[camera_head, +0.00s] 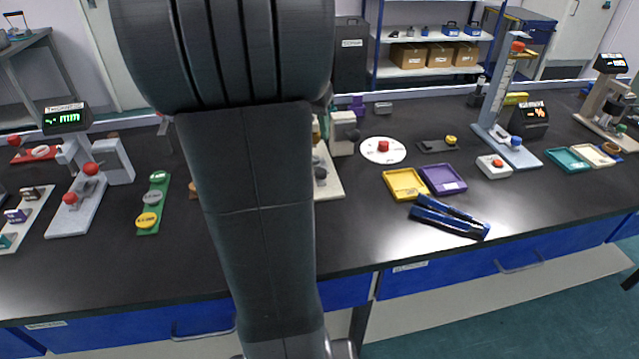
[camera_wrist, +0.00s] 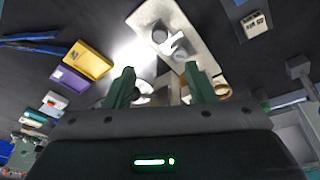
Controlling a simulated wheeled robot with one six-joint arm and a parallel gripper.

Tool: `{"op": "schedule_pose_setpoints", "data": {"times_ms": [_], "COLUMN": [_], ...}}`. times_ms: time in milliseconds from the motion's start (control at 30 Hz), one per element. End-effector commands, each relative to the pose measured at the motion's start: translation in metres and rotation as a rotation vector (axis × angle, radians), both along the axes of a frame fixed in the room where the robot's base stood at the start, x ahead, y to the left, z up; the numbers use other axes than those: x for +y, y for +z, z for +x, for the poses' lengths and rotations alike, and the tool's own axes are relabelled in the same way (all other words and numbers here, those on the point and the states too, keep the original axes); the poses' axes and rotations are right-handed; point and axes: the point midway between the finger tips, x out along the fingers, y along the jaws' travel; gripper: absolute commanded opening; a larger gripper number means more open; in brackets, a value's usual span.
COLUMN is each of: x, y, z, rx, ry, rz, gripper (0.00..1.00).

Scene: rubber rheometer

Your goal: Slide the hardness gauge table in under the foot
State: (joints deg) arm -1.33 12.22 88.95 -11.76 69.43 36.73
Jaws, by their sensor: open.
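My gripper (camera_wrist: 162,84) is open in the wrist view, its two green fingers apart with nothing seen held between them. In the head view my arm hides it. A cream base plate (camera_wrist: 146,17) with grey round parts lies ahead of the fingers; the same plate (camera_head: 329,186) shows partly behind my arm in the head view. A beige stand (camera_head: 597,101) with a dark display (camera_head: 610,63) stands at the far right. I cannot tell which of these is the hardness gauge, and no foot or sliding table shows clearly.
A grey gauge (camera_head: 112,160) with a mm display stands left, beside a green strip (camera_head: 153,204). A tall blue-grey stand (camera_head: 495,95) rises beyond. The front right bench is clear.

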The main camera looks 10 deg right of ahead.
Motion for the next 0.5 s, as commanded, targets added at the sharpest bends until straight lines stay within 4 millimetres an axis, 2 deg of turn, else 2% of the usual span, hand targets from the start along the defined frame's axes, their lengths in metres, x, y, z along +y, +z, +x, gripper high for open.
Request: {"op": "schedule_pose_setpoints", "data": {"times_ms": [33,367,500], "x": [0.004,0.012,0.008], "y": [-0.012,-0.007,-0.017], "z": [-0.005,-0.018,-0.015], "rx": [-0.034,-0.154,-0.155], "ry": [-0.031,-0.174,-0.179], "rz": [-0.012,-0.037,-0.037], "gripper": [0.5,0.5,0.5]}}
